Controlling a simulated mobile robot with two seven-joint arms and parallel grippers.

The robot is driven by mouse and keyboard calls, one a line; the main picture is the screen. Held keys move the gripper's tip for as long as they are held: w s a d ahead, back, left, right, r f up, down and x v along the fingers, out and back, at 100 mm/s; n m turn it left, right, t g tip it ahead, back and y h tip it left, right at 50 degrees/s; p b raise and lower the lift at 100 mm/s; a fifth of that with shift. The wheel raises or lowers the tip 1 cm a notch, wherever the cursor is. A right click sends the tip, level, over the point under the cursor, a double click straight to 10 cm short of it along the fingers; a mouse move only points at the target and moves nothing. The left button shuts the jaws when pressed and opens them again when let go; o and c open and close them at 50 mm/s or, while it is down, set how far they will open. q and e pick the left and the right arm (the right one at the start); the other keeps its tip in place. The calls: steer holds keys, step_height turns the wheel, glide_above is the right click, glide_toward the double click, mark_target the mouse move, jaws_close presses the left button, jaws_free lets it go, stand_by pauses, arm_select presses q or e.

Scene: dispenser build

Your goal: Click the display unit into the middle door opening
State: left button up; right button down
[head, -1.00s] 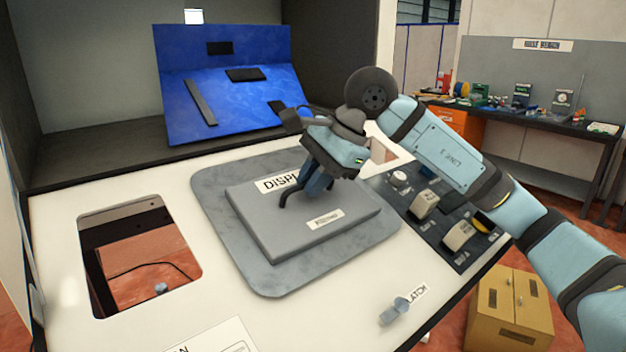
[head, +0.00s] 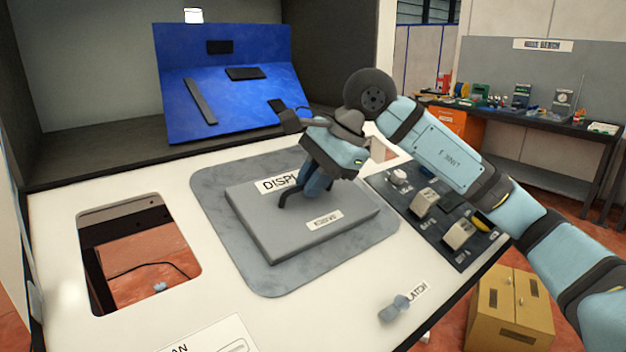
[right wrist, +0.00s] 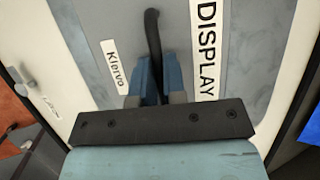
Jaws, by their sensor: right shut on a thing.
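The display unit (head: 262,232) is a grey raised slab with a small name label. It lies flat over a larger marbled grey plate with rounded corners (head: 272,280), in the middle of the white door panel (head: 222,300). A DISPLAY label (right wrist: 206,50) shows at the slab's far edge. My right gripper (right wrist: 153,88) is shut on the black handle (right wrist: 152,35) of the display unit, from above. The middle opening itself does not show; I cannot tell whether the unit is fully seated. My left gripper is not in view.
A rounded open cutout (head: 145,262) lies left of the unit. A dark panel with several parts (head: 435,215) is at the right. A LATCH knob (head: 394,309) stands near the front edge. A blue sloped board (head: 230,100) stands behind, and a cardboard box (head: 510,312) is at lower right.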

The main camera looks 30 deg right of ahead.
steer(key=c, duration=0.6)
jaws_free()
steer(key=shift+c, duration=0.2)
steer(key=shift+r, duration=0.1)
steer(key=shift+p+v, duration=0.95)
steer(key=shift+v, duration=2)
